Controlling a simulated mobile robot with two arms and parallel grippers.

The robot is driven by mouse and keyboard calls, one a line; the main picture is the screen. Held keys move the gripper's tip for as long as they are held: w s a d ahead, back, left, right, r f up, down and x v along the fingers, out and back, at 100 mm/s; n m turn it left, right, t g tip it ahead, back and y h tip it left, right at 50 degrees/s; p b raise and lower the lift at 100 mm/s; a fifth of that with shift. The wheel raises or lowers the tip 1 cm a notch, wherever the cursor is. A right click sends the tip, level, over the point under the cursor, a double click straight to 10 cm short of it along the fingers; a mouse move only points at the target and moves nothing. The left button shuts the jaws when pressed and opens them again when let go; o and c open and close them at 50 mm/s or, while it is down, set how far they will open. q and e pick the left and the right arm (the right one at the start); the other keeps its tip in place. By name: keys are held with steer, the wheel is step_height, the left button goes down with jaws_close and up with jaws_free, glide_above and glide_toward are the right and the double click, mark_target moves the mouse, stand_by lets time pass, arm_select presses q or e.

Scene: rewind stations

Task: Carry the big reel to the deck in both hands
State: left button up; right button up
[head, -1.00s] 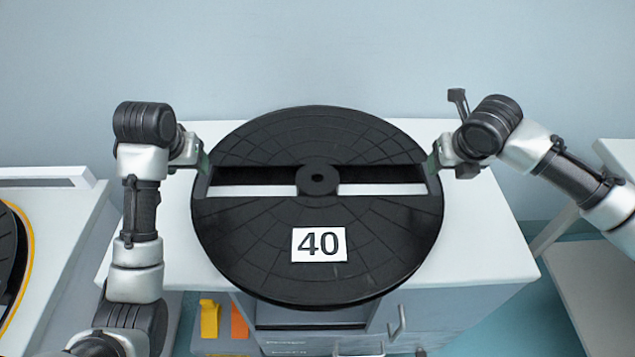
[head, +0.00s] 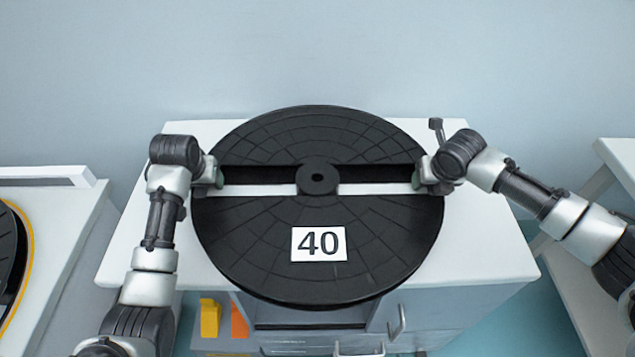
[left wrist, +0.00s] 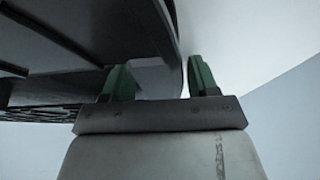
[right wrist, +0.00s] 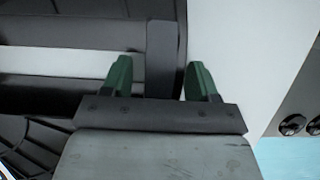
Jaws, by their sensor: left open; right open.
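The big reel (head: 318,240), black and marked 40, lies flat on the white top of a cabinet. A slot with a hub (head: 317,179) runs across its middle. My left gripper (head: 217,175) is at the reel's left rim, at the slot's end. In the left wrist view its open green fingers (left wrist: 155,80) stand either side of the rim (left wrist: 165,45). My right gripper (head: 424,174) is at the right rim. In the right wrist view its open fingers (right wrist: 160,78) straddle the rim bar (right wrist: 161,55). Contact with the rim cannot be told. The deck cannot be identified for certain.
A station at the left (head: 60,215) holds a dark disc with a yellow edge (head: 12,260). Another pale surface (head: 615,160) stands at the right. Yellow (head: 209,318) and orange (head: 239,320) items sit under the cabinet top (head: 490,250). A wall closes the back.

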arm_select(q)
jaws_close()
arm_select(e)
jaws_close()
arm_select(q)
steer(key=shift+r, duration=0.1)
arm_select(e)
steer(key=shift+r, duration=0.1)
